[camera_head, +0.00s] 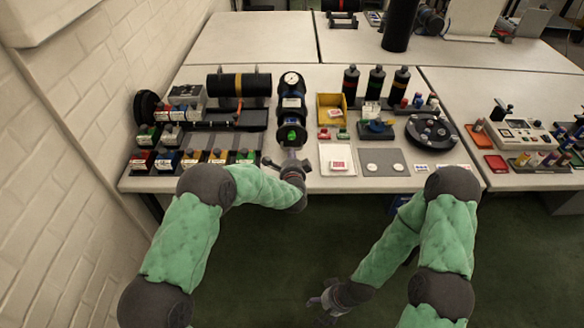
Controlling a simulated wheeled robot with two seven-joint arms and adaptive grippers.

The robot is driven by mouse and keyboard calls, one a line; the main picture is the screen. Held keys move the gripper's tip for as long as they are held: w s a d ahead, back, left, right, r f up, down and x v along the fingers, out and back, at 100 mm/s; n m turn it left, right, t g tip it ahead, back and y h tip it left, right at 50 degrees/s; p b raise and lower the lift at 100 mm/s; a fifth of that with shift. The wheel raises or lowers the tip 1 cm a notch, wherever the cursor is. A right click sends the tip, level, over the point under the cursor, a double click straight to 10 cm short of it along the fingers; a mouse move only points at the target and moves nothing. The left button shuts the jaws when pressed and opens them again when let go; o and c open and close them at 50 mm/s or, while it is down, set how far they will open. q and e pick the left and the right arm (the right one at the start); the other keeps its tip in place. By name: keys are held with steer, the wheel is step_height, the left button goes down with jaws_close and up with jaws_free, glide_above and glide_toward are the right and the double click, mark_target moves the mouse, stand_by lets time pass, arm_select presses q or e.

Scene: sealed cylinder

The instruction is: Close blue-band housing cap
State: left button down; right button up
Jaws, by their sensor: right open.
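A dark upright housing unit (291,104) with bluish bands and a round white gauge (291,79) on top stands near the middle of the table. A green part (291,135) shows at its front. I cannot tell which part is the cap or whether it is closed. My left gripper (288,161) is at the table's front edge, just in front of the housing unit. Its fingers are small and partly merge with the things behind, so its opening is unclear. My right gripper (321,303) is open and empty, low over the floor, away from the table.
A black cylinder with a yellow band (239,84) lies behind rows of small labelled bins (193,157) on the left. Banded black bottles (376,83), a yellow bin (331,110), a white tray (337,160) and a round black fixture (432,132) stand to the right.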

mark_target(292, 142)
arm_select(q)
steer(key=x, duration=0.3)
steer(key=r+x, duration=0.1)
steer(key=x, duration=0.3)
steer(key=shift+w+r, duration=0.2)
steer(key=shift+r, duration=0.2)
arm_select(e)
steer(key=shift+r, duration=0.25)
arm_select(q)
steer(key=shift+w+r, duration=0.1)
arm_select(e)
steer(key=shift+s, duration=0.1)
